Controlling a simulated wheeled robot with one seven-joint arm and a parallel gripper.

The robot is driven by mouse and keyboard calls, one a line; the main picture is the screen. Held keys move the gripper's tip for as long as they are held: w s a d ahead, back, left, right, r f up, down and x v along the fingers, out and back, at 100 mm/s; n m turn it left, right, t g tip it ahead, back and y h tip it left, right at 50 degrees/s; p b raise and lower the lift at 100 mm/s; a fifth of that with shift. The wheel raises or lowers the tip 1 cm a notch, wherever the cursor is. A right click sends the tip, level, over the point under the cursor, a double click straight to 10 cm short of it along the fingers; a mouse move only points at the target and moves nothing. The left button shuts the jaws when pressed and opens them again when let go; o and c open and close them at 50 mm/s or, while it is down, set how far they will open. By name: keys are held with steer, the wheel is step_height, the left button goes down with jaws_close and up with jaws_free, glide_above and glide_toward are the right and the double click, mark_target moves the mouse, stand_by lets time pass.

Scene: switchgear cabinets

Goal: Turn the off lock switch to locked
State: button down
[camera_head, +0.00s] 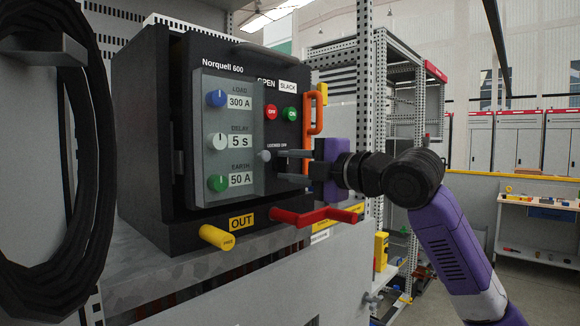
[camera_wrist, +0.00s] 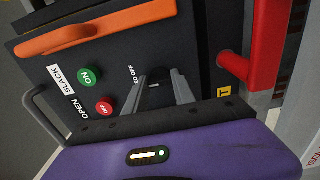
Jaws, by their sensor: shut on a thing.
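The off lock switch (camera_wrist: 157,76) is a small dark part on the black front panel, mostly hidden between my fingertips. A partly covered white label ending in "OFF" (camera_wrist: 132,76) lies beside it in the wrist view. In the head view the lock label (camera_head: 277,146) sits below the red and green buttons. My gripper (camera_head: 279,165) reaches in from the right, its fingers pointing at the panel. In the wrist view my gripper (camera_wrist: 158,78) has its two grey fingers on either side of the switch, shut on it. Whether the switch has turned cannot be told.
The Norquell 600 breaker (camera_head: 222,72) has a clear cover (camera_head: 248,105) with a grey knob (camera_head: 264,156) left of my fingers. An orange handle (camera_head: 314,115) stands above my gripper, and a red handle (camera_head: 325,215) below. A yellow OUT handle (camera_head: 217,237) juts out at lower left.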

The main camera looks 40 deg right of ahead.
steer(key=m, duration=0.4)
steer(key=shift+a, duration=0.1)
steer(key=m+p, duration=0.1)
steer(key=m, duration=0.3)
steer(key=shift+m, duration=0.4)
steer(key=m+p, duration=0.2)
steer(key=m, duration=0.3)
steer(key=shift+m+p, duration=1.2)
steer(key=shift+m, duration=0.7)
steer(key=c, duration=1.1)
jaws_free()
steer(key=shift+o, duration=0.3)
